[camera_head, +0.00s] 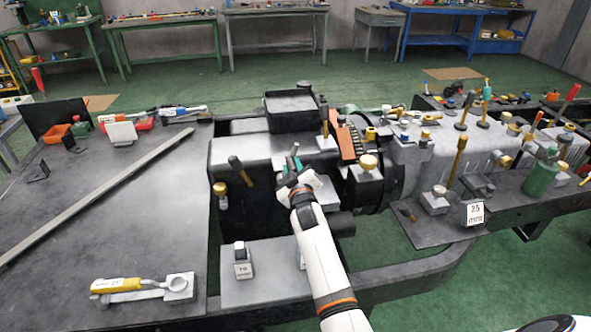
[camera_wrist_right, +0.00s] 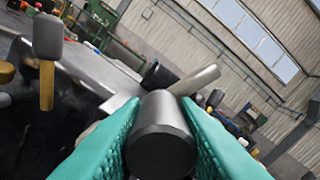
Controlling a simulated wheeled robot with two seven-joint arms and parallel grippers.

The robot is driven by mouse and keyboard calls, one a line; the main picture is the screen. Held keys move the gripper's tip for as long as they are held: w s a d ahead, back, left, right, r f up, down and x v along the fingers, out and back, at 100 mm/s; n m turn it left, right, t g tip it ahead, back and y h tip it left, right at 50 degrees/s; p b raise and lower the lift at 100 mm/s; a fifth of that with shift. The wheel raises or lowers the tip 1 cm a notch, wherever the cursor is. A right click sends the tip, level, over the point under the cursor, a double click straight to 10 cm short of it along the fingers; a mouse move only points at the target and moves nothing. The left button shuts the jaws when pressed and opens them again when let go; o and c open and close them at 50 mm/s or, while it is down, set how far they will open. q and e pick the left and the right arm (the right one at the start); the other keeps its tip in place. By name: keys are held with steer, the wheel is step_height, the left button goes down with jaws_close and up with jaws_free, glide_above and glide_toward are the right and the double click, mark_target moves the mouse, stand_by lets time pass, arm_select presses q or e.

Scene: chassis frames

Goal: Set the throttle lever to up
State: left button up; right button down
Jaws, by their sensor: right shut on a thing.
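My right gripper (camera_head: 292,166) reaches in over the dark machine chassis near the middle of the head view. In the right wrist view its teal fingers are shut on a dark grey cylindrical lever knob (camera_wrist_right: 160,140). A light grey rod (camera_wrist_right: 195,80) shows behind the knob. No readable label tells me whether this is the throttle lever. In the head view the knob is mostly hidden by the gripper. A separate dark-headed lever (camera_head: 240,170) stands left of the gripper, apart from it. My left gripper is not in view.
A black tray (camera_head: 292,105) stands on the chassis behind the gripper. An orange block (camera_head: 349,141) and a brass-topped grey block (camera_head: 367,170) are close on the right. A small labelled block (camera_head: 242,262) and a yellow-handled tool (camera_head: 120,285) lie nearer.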

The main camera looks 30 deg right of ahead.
steer(key=shift+a, duration=0.15)
stand_by(0.3)
steer(key=c, duration=1.1)
jaws_free()
steer(key=b+v, duration=0.1)
steer(key=v, duration=1.1)
